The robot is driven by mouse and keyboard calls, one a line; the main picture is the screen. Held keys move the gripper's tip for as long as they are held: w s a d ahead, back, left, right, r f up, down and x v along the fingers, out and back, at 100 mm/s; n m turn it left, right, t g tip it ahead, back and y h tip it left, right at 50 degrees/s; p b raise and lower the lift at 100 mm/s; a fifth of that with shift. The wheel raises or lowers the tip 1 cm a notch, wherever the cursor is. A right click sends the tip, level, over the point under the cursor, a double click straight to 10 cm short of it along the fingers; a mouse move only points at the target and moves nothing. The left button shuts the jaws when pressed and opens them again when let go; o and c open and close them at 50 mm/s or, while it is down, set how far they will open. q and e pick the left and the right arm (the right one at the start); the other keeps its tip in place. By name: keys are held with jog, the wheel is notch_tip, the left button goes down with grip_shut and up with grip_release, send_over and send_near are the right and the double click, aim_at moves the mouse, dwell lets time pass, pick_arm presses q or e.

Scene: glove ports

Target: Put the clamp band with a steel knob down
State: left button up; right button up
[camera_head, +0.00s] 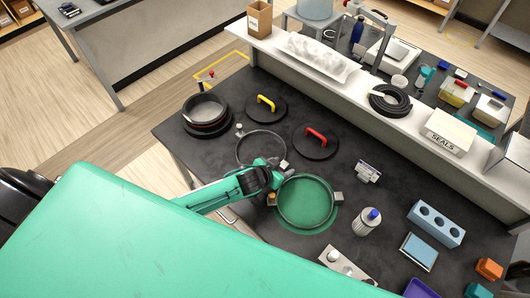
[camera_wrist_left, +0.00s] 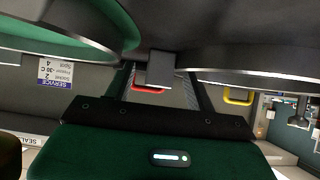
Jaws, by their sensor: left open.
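One clamp band (camera_head: 240,160), a thin dark ring, appears to lie on the dark bench. A small pale knob (camera_head: 239,128) shows at its far left and a grey block (camera_head: 284,163) at its right. A second band (camera_head: 331,214) lies on the round green pad (camera_head: 305,202), with a brass-coloured piece (camera_head: 272,199) and a grey block (camera_head: 338,197). My left gripper (camera_head: 274,173) is open between the two rings. In the left wrist view a grey block (camera_wrist_left: 160,68) sits between the fingers, near the right-hand ring (camera_wrist_left: 255,78); contact cannot be told. My right gripper is not in view.
Lids with a yellow handle (camera_head: 267,102) and a red handle (camera_head: 317,136) lie behind. A black round stack (camera_head: 205,115) stands at far left. A white bottle (camera_head: 366,221), blue block (camera_head: 435,224) and small sign (camera_head: 368,172) stand right. A raised white shelf (camera_head: 345,90) runs behind.

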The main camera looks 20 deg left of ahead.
pick_arm(q)
grip_shut()
jog(key=shift+r, duration=0.2)
notch_tip(320, 180, up, 20)
jog(key=b, duration=0.5)
jog(key=s+a+f+n+y+b, duration=0.3)
jog(key=s+a+f+b, duration=0.3)
jog(key=s, duration=0.4)
jog(key=shift+s+n+t+y+b, duration=0.25)
jog(key=shift+n+y+b, duration=0.2)
jog(key=shift+b, duration=0.3)
jog(key=shift+d, duration=0.1)
